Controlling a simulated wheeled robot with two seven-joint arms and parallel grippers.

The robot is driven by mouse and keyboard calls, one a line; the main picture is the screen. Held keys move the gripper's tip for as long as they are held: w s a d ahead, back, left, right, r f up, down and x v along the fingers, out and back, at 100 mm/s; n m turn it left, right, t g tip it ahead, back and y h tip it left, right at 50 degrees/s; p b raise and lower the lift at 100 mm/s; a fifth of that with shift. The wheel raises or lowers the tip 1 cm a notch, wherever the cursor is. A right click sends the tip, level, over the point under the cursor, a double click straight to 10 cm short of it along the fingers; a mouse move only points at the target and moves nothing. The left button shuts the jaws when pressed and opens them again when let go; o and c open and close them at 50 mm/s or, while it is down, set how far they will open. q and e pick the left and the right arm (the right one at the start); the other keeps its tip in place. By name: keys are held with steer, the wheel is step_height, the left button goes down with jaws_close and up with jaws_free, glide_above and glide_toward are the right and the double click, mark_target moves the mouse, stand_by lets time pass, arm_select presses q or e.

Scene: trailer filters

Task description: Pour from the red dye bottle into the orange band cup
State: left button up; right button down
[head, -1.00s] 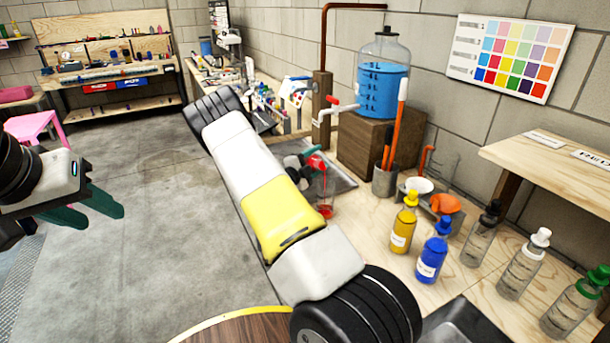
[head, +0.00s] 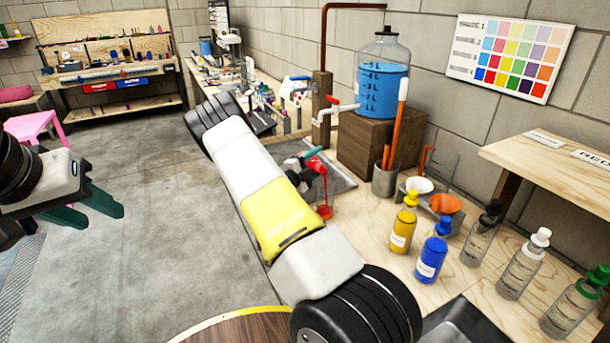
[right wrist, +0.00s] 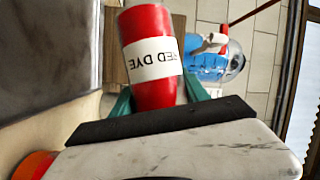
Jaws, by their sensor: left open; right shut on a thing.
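The red dye bottle (head: 317,164) is in my right gripper (head: 308,167), mostly hidden behind my arm in the head view. It is tipped, and a thin red stream falls from it to a small red spot (head: 325,212) below. In the right wrist view the red bottle (right wrist: 152,88), its label upside down, sits between the teal fingers. A rounded orange and red thing (right wrist: 34,165) at that view's lower left may be the orange band cup; most of it is cut off. My left gripper (head: 103,210) is open and empty, over the floor at the left.
A yellow bottle (head: 402,232), a blue bottle (head: 432,258) and several clear bottles stand on the right of the bench. A utensil can (head: 384,181), an orange bowl (head: 445,204) and a blue water jug (head: 382,90) are behind them. A grey tray (head: 343,180) lies below my right gripper.

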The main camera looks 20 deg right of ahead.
steer(key=shift+s+r+m+h, duration=0.3)
steer(key=shift+r+m+h, duration=0.1)
steer(key=shift+r+m, duration=0.35)
stand_by(1.9)
